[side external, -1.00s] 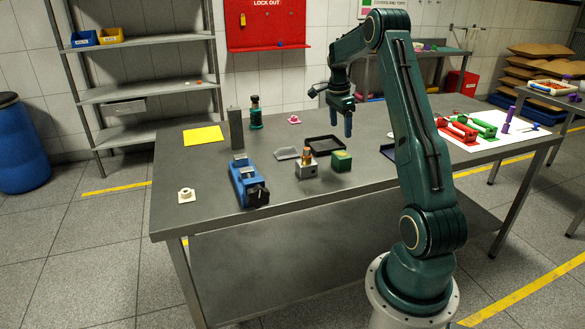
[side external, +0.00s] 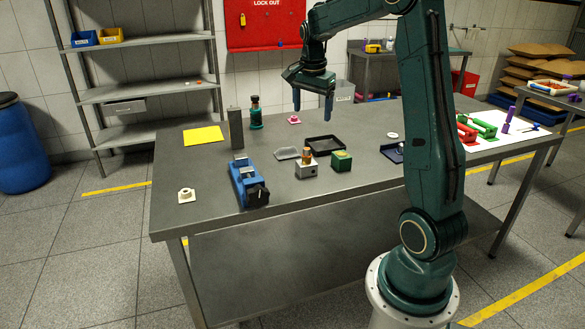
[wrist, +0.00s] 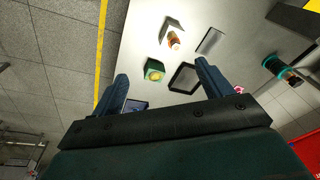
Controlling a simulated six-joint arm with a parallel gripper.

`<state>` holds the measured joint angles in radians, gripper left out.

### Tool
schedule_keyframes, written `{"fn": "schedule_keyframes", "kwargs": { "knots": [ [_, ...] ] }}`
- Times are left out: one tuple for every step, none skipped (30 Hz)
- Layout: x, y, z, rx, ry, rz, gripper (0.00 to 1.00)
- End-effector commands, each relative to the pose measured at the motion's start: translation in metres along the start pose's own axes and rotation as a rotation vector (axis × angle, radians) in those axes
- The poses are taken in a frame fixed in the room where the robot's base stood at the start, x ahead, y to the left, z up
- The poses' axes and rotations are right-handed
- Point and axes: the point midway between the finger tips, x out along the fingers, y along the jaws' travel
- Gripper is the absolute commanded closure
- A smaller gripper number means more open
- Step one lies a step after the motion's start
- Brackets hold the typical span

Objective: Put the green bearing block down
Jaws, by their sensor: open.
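The green bearing block (side external: 341,160) stands on the grey table, toward its front edge; it has a lighter top. It also shows in the wrist view (wrist: 154,70), ahead of and between my fingers. My gripper (side external: 312,108) is open and empty, high above the table and behind the block in the side view. In the wrist view my gripper (wrist: 160,80) has its two blue fingers spread wide with nothing between their tips. The block is apart from my fingers.
A black tray (side external: 325,144) lies just behind the block, and a metal block with an orange-brown top (side external: 306,166) stands left of it. A blue vise (side external: 248,184) and a tall grey post (side external: 236,128) stand further left. The table's front left is mostly clear.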

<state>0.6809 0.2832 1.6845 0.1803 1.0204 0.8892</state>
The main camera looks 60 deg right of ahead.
Motion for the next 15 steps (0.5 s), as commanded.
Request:
{"fn": "schedule_keyframes", "kwargs": {
  "knots": [
    [-0.013, 0.002, 0.017, -0.069, 0.004, -0.022, 0.22],
    [-0.019, 0.003, 0.026, -0.110, 0.006, -0.032, 0.22],
    [-0.027, 0.005, 0.038, -0.165, 0.008, -0.047, 0.22],
    [-0.033, 0.007, 0.048, -0.207, 0.010, -0.059, 0.22],
    [-0.039, 0.009, 0.056, -0.249, 0.012, -0.070, 0.22],
    [-0.046, 0.013, 0.068, -0.304, 0.016, -0.084, 0.22],
    [-0.051, 0.016, 0.077, -0.345, 0.018, -0.095, 0.22],
    [-0.056, 0.019, 0.085, -0.385, 0.020, -0.106, 0.22],
    [-0.062, 0.024, 0.097, -0.441, 0.024, -0.121, 0.22],
    [-0.066, 0.028, 0.105, -0.483, 0.026, -0.132, 0.22],
    [-0.070, 0.032, 0.113, -0.524, 0.029, -0.144, 0.22],
    [-0.075, 0.038, 0.124, -0.578, 0.033, -0.159, 0.22],
    [-0.079, 0.043, 0.132, -0.619, 0.037, -0.170, 0.22],
    [-0.082, 0.048, 0.139, -0.660, 0.041, -0.182, 0.22],
    [-0.086, 0.054, 0.149, -0.715, 0.046, -0.198, 0.22]
  ]
}}
